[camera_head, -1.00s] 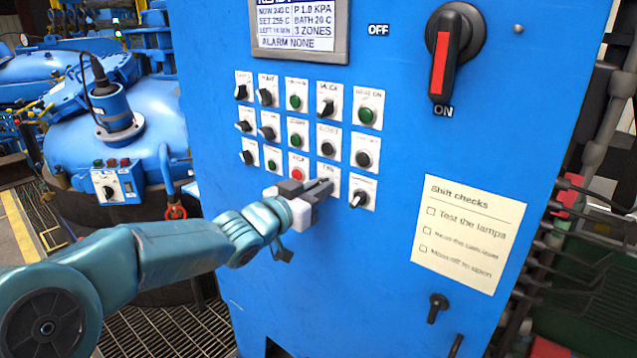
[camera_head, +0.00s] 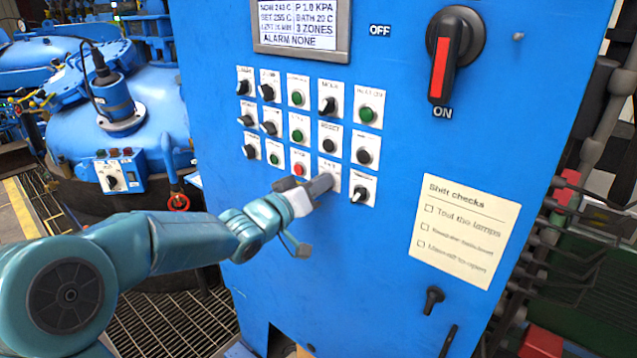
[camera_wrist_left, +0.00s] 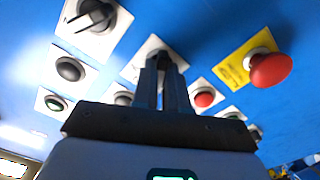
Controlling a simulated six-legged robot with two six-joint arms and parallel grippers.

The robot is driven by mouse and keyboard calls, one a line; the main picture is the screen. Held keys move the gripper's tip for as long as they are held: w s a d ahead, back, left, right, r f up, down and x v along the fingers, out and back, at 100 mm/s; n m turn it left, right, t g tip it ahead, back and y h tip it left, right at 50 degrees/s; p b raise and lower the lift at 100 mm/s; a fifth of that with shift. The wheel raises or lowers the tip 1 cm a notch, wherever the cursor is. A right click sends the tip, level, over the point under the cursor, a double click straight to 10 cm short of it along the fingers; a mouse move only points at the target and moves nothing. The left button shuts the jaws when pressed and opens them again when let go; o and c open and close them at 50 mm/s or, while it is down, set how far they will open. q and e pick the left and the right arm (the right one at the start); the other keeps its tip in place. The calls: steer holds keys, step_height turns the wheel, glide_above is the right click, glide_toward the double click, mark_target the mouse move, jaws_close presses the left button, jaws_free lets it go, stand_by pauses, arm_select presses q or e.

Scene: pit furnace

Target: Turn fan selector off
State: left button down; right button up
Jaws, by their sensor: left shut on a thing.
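The fan selector is a small dark knob on a white label plate (camera_head: 330,168) in the bottom row of the blue cabinet's controls. The label's lettering is blurred but seems to read FAN. My left gripper (camera_head: 324,183) is at this plate, with its fingers covering the knob. In the left wrist view, the fingers (camera_wrist_left: 165,85) are close together on the dark knob (camera_wrist_left: 159,58), in front of its white plate. The knob's pointing direction is hidden by the fingers. My right gripper is not in view.
Neighbouring controls sit close around: a red button (camera_head: 299,170), a black selector (camera_head: 360,194) and a black button (camera_head: 329,145). The left wrist view shows a red mushroom button (camera_wrist_left: 270,68) on yellow. A large red-and-black switch (camera_head: 440,65) is higher up.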

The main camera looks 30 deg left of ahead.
arm_select(q)
steer(key=shift+f, duration=0.1)
stand_by(0.3)
steer(key=c, duration=1.2)
jaws_free()
steer(key=shift+o, duration=0.2)
steer(key=shift+s, duration=0.1)
steer(key=s+a+b, duration=0.1)
steer(key=s+b, duration=0.1)
steer(key=s, duration=1.4)
steer(key=shift+b, duration=0.4)
steer(key=shift+s+a, duration=0.1)
